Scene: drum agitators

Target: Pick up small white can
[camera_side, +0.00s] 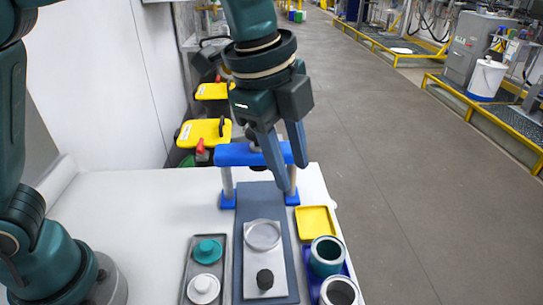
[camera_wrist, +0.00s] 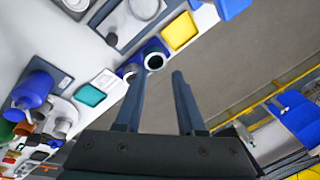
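Two small open cans with pale rims stand on a blue tray at the front right of the table in the side view. One has a teal inside (camera_side: 327,255). The other, a whitish can (camera_side: 339,291) with a dark grey inside, is partly cut off by the lower picture edge. The wrist view shows two cans too, one (camera_wrist: 154,61) just beyond and between the fingertips, another (camera_wrist: 130,71) to its left; I cannot tell which is the white one. My gripper (camera_side: 292,177) is open and empty, above the table and apart from the cans. It also shows in the wrist view (camera_wrist: 163,75).
A blue press frame (camera_side: 240,154) stands behind a slate plate (camera_side: 247,200) holding a clear ring and a black knob. A yellow tray (camera_side: 316,222) lies behind the cans. A grey tray (camera_side: 190,270) holds teal and white knobbed lids. Open floor lies right of the table.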

